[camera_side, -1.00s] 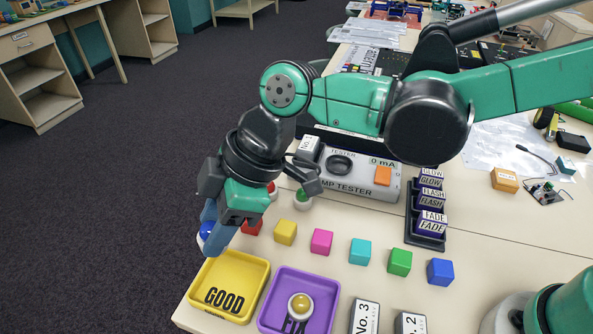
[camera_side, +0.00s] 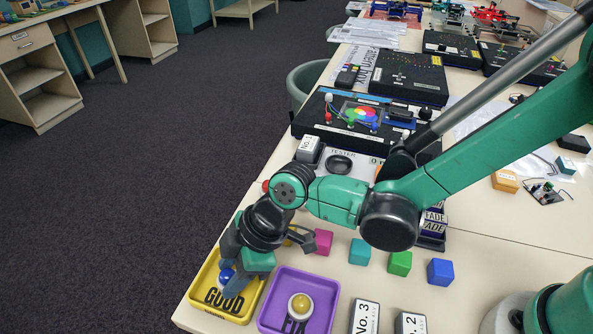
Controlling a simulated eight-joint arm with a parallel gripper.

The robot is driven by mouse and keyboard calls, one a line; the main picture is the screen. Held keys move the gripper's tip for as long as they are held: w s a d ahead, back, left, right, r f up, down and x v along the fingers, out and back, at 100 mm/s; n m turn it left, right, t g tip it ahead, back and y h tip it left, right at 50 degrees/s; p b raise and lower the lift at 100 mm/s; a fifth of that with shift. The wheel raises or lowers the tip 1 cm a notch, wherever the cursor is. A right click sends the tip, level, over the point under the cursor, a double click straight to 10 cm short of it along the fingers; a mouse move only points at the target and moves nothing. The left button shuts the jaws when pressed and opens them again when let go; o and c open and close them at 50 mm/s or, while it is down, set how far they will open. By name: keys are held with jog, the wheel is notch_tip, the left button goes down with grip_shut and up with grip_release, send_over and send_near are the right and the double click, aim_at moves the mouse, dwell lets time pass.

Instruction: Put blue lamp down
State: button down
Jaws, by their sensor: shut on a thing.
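The blue lamp (camera_side: 226,277) shows as a small blue dome at my gripper's fingers. My gripper (camera_side: 232,283) is shut on it and points down into the yellow GOOD tray (camera_side: 257,296). The fingers hide part of the lamp and part of the tray. I cannot tell whether the lamp touches the tray floor.
The purple FIX tray (camera_side: 329,293), right of the yellow tray, holds a yellow lamp (camera_side: 300,305). Magenta (camera_side: 323,242), teal (camera_side: 360,252), green (camera_side: 400,263) and blue (camera_side: 440,272) cubes stand in a row behind. The tester (camera_side: 342,158) is partly hidden by my arm.

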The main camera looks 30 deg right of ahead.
jog(key=shift+c, duration=2.1)
grip_release()
jog(key=shift+f, duration=0.1)
jog(key=v, duration=1.1)
jog(key=d+r+m+t+h, duration=0.2)
jog(key=d+m+t+h, duration=0.4)
jog(key=d+m, duration=1)
jog(key=d, duration=0.8)
jog(key=shift+s+d+r, duration=0.15)
jog(key=shift+s+r, duration=0.15)
jog(key=shift+r, duration=0.05)
